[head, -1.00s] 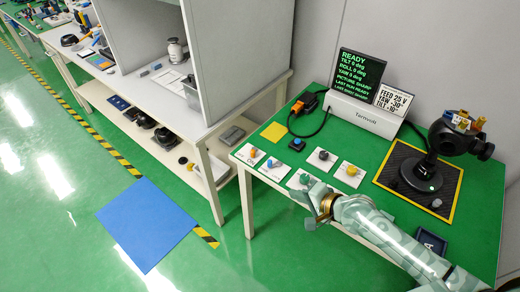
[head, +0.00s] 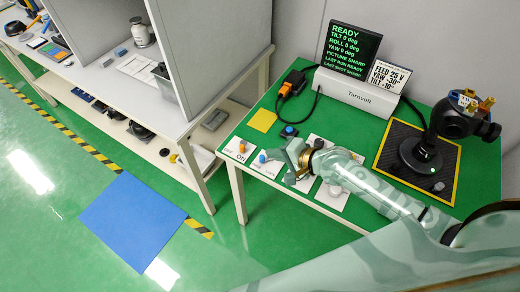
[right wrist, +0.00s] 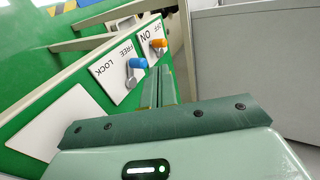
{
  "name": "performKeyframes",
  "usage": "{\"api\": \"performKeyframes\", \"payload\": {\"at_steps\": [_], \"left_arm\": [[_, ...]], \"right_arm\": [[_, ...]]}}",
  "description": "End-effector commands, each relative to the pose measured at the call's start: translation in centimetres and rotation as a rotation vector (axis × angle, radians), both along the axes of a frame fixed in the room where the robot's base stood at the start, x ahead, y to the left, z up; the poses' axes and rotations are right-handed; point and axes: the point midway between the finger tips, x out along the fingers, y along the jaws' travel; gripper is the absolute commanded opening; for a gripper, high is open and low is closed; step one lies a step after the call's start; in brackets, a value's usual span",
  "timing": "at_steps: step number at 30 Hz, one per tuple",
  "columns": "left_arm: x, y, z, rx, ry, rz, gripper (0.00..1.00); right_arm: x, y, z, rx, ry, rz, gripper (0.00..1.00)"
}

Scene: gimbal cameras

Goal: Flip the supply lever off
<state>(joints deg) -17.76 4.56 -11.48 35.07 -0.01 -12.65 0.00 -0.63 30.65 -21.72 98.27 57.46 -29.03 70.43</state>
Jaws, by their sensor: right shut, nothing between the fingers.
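The supply lever (head: 242,147) has an orange cap and stands on a white plate marked OFF and ON at the bench's left front. It also shows in the right wrist view (right wrist: 158,44), near the word ON; I cannot tell surely which way it is set. My right gripper (head: 281,153) is shut and empty, over the plates just right of the blue lever (head: 262,157). In the right wrist view its closed fingers (right wrist: 163,80) point toward the levers, with the blue lever (right wrist: 136,65) beside them on the FREE/LOCK plate. My left gripper is out of view.
A blue button (head: 289,131) and a yellow square (head: 262,121) lie behind the levers. My forearm covers part of the other white plates. A camera on a gimbal (head: 455,118) stands on a black mat at right. The display (head: 353,50) reads READY.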

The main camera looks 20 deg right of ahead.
Motion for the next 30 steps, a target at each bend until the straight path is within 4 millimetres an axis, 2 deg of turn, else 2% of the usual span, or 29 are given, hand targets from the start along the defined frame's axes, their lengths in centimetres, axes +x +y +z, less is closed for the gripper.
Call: {"api": "performKeyframes", "payload": {"at_steps": [7,15,21,30], "left_arm": [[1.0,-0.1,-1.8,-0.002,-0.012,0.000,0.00],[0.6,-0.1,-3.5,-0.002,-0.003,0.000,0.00],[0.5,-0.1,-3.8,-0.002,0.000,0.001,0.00],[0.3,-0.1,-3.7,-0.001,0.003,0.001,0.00]], "right_arm": [[3.0,2.1,-2.4,0.002,0.000,0.000,0.00],[5.9,4.1,-4.5,0.001,0.002,0.000,0.00],[6.7,4.6,-4.8,0.001,0.002,0.000,0.00],[6.7,4.6,-4.7,0.000,0.000,0.000,0.00]]}}
